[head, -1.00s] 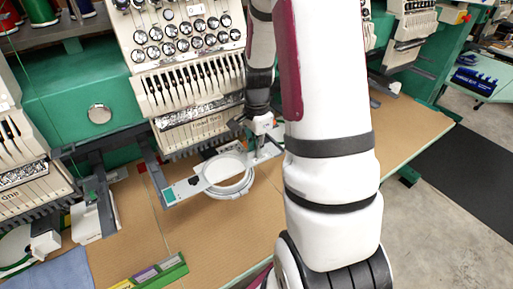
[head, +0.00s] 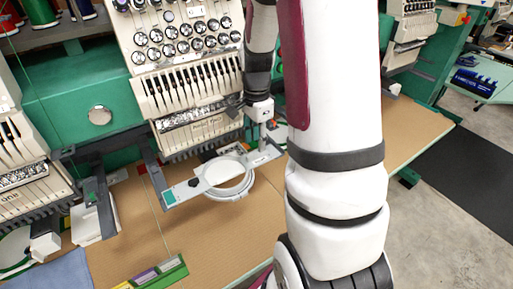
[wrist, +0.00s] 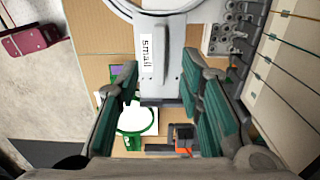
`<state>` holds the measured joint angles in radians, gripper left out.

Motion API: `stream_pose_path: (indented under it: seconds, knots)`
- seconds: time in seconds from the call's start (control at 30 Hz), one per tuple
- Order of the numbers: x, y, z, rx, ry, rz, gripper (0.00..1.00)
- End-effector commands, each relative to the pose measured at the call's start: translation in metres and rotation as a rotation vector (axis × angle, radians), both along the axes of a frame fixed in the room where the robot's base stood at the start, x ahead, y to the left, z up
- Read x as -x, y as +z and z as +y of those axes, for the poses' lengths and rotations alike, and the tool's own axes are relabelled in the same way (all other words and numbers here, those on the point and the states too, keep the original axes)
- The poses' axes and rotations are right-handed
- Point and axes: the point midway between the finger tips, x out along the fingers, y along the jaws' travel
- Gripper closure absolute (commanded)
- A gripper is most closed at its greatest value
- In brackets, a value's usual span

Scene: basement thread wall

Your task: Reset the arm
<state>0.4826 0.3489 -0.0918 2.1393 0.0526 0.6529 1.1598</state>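My arm reaches down the middle of the head view to my gripper (head: 263,125), which is near the right end of a pale hoop frame. The hoop (head: 249,184) is a round white ring on a grey bracket (head: 180,193), at the front of the embroidery machine. In the wrist view my gripper (wrist: 160,78) is open, its two green-padded fingers spread apart. A grey plate labelled "small" (wrist: 146,50), with a raised bar, shows between and beyond the fingers. I see no finger closed on it. The arm hides part of the table.
The embroidery head (head: 190,85) stands close behind the hoop. A green tray of coloured blocks (head: 160,272) and a blue cloth (head: 55,272) lie at the front left.

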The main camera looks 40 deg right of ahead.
Motion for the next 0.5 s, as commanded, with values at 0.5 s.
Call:
stream_pose_path:
  seconds: [0.5]
  knots:
    - [0.0, 0.073, 0.0, 0.0, -0.001, 0.0, 0.66]
